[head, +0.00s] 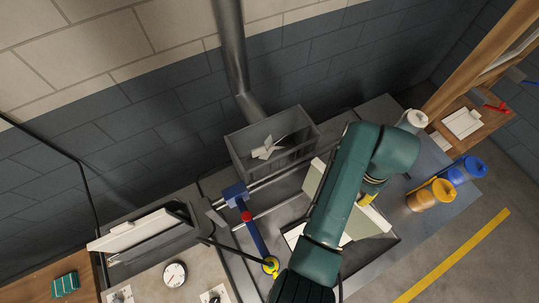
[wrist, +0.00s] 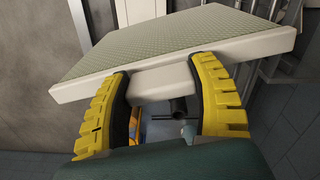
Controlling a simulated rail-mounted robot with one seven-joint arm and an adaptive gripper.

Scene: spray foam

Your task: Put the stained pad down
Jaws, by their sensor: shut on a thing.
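The pad is a thick pale slab with a greenish, finely patterned face and whitish edges. It fills the upper part of the wrist view (wrist: 165,42). My gripper (wrist: 160,84) has its two yellow fingers with dark inner pads shut on a narrower pale block at the pad's near side. In the head view my green arm covers the middle of the pad, and pale parts show on both sides of it (head: 314,180). A bit of my yellow gripper (head: 370,195) shows there beside the arm. I cannot make out a stain on the visible faces.
A grey open bin (head: 270,145) with pale scraps stands by the wall. A blue and red clamp-like fixture (head: 244,210) is left of my arm. An orange bottle (head: 430,195), a blue bottle (head: 465,170) and a white bottle (head: 412,121) stand at the right.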

